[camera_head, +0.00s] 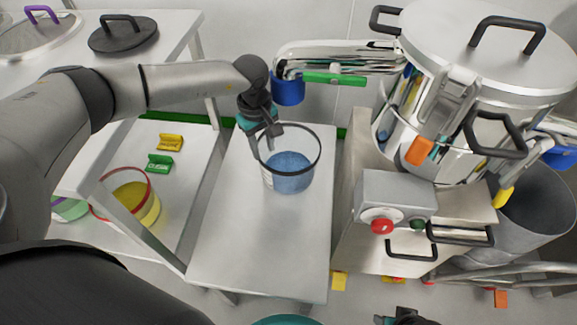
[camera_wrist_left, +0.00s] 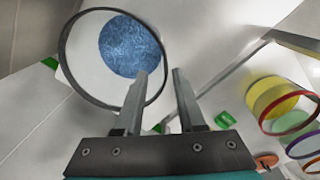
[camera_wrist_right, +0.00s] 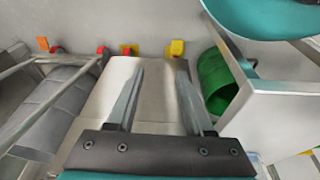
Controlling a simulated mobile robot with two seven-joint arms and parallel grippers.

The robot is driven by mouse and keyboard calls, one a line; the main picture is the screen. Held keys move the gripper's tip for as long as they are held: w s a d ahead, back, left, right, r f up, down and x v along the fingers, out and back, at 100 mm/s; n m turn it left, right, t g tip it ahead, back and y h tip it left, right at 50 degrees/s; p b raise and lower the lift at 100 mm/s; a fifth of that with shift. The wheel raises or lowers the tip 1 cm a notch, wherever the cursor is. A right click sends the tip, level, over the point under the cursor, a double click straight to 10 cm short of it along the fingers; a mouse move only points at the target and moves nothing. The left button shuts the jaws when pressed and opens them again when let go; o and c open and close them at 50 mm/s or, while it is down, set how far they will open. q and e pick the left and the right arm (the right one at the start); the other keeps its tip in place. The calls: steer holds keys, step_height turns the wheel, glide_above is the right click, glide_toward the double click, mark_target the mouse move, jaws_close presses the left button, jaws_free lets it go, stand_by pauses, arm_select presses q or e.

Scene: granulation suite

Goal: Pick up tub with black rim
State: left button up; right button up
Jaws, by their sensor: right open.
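The clear tub with black rim (camera_head: 318,161) stands upright on a small white table (camera_head: 230,235) and holds blue material. In the left wrist view the tub's dark rim (camera_wrist_left: 64,55) and its blue contents fill the upper left. My left gripper (camera_head: 265,145) is at the tub's left rim, pointing down. Its fingers (camera_wrist_left: 161,72) are apart, with the right edge of the rim showing between them; contact cannot be told. My right gripper (camera_wrist_right: 158,65) is open and empty, pointing at the floor area away from the tub.
A large steel vessel (camera_head: 480,55) and a control box with a red button (camera_head: 382,226) stand right of the table. Left, a lower shelf holds a red-rimmed tub (camera_head: 148,208) and green and yellow signs. A green bin (camera_wrist_right: 214,85) shows in the right wrist view.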

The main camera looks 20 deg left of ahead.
mark_target(264, 163)
arm_select(q)
steer(key=shift+f+b, duration=0.85)
steer(key=shift+f, duration=1.2)
step_height(264, 163, down, 2)
steer(key=shift+f+b, duration=0.15)
steer(key=shift+b, duration=0.55)
steer(key=shift+f, duration=0.65)
arm_select(e)
step_height(264, 163, up, 8)
steer(key=w+t, duration=0.1)
steer(key=w, duration=0.1)
steer(key=shift+a, duration=0.15)
steer(key=shift+w, duration=0.1)
arm_select(q)
jaws_close()
steer(key=shift+w+r, duration=0.1)
